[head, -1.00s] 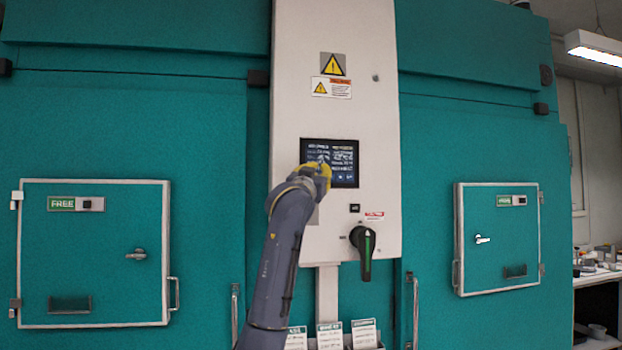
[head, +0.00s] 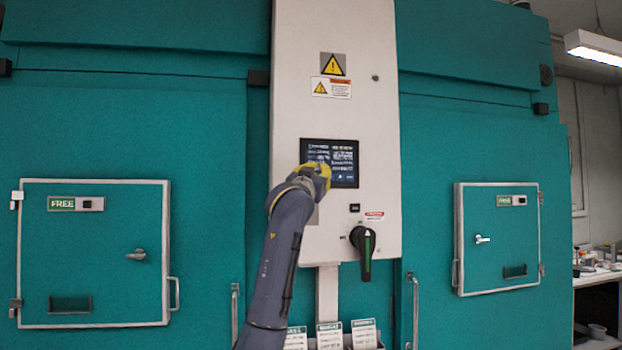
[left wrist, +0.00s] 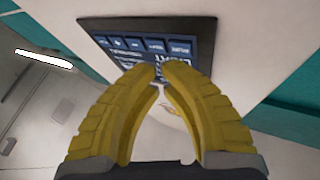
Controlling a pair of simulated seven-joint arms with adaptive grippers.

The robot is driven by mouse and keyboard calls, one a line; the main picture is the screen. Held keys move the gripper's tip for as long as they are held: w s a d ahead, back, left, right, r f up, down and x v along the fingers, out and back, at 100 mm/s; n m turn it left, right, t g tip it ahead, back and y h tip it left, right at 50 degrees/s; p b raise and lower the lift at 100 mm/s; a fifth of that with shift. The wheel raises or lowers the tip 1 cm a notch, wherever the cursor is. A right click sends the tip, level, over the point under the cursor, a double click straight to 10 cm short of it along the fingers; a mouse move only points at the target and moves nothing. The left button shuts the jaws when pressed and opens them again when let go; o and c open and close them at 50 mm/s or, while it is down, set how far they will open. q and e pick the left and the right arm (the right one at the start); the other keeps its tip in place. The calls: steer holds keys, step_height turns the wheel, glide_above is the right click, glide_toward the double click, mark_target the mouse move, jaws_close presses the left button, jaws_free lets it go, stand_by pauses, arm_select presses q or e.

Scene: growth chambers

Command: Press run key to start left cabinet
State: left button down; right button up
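A dark touchscreen (head: 343,160) with small white text is set in the white control column between two teal cabinets. My left gripper (head: 319,168) is at the left part of the screen and hides some of it. In the left wrist view its yellow fingers (left wrist: 159,70) come together at the tips, with nothing held. The tips overlap the panel (left wrist: 125,41), where a row of blue keys shows; I cannot tell whether they touch it. The left cabinet door (head: 95,225) is shut and bears a green FREE sign (head: 62,203). My right gripper is out of view.
A black rotary handle (head: 364,250) sticks out below the screen. Cards (head: 330,334) stand in a holder under the column. The right cabinet door (head: 500,250) is shut. A bench with small items is at the far right.

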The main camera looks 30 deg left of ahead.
arm_select(q)
steer(key=shift+w+a, duration=0.45)
steer(key=shift+w, duration=0.15)
stand_by(1.5)
steer(key=shift+s+d, duration=0.5)
steer(key=shift+s, duration=0.1)
stand_by(0.5)
steer(key=shift+s+d, duration=0.8)
steer(key=shift+s, duration=0.2)
steer(key=shift+s+d, duration=0.75)
steer(key=shift+s, duration=0.2)
